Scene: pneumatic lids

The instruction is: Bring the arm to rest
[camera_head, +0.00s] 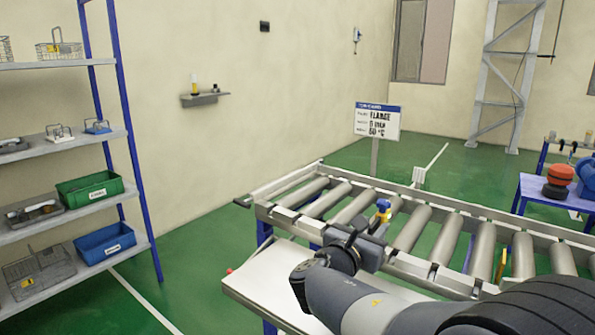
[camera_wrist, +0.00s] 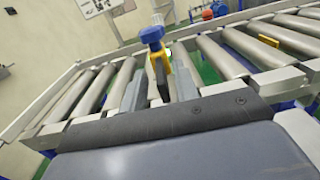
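My arm (camera_head: 370,300) reaches from the lower right over the near edge of the roller conveyor. My gripper (camera_wrist: 158,90) is at the conveyor's near rail, its two grey fingers standing apart in the wrist view. A small tool with a blue knob (camera_wrist: 152,35) and yellow body shows just beyond and between the fingers. The blue and yellow tool (camera_head: 382,211) also shows behind my gripper in the head view.
The roller conveyor (camera_head: 409,234) crosses the view, with a pale bench (camera_head: 262,287) in front. A shelf rack (camera_head: 65,214) with green and blue bins stands left. A sign (camera_head: 378,121) stands behind. A blue table (camera_head: 560,192) is at right. Green floor between rack and conveyor is clear.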

